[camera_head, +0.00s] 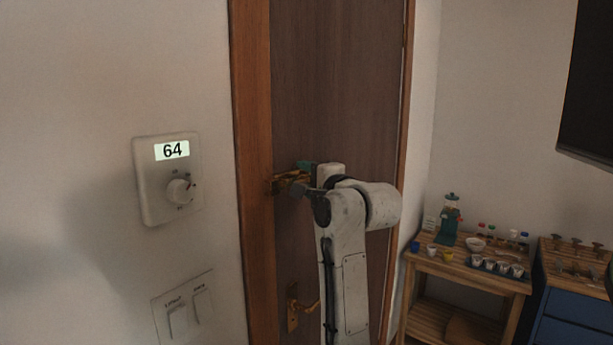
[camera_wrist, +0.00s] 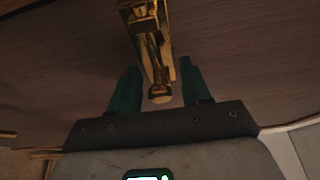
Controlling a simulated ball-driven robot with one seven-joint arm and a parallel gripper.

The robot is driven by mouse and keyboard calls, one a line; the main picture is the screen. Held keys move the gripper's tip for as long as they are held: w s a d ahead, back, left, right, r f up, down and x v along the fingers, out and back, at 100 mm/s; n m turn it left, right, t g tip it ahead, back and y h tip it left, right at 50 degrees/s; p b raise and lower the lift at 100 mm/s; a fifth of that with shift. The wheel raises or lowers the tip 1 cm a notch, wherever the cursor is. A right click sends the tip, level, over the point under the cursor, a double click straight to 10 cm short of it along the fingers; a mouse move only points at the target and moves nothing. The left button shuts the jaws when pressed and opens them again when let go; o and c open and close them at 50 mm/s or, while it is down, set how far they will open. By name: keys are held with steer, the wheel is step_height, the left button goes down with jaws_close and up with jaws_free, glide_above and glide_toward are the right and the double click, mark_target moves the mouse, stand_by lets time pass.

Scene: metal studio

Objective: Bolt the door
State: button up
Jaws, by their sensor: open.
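The brown door (camera_head: 340,90) stands in its orange-brown wooden frame (camera_head: 252,120) and looks closed. A brass bolt (camera_head: 286,181) is mounted at the door's left edge, by the frame. My gripper (camera_head: 303,178) is at the bolt and hides part of it. In the wrist view, the open green fingers of my gripper (camera_wrist: 160,72) are on either side of the brass bolt (camera_wrist: 150,45). Its rounded knob end (camera_wrist: 160,92) lies between the fingers, with gaps to both sides. I cannot tell whether the bolt reaches into the frame.
A brass door handle (camera_head: 296,308) is below the bolt, beside my arm. A thermostat reading 64 (camera_head: 168,180) and light switches (camera_head: 186,307) are on the left wall. A wooden side table (camera_head: 470,276) with cups and a blue cabinet (camera_head: 570,310) stand at right.

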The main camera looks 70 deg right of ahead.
jaws_close()
stand_by(0.5)
steer(key=shift+w, duration=0.1)
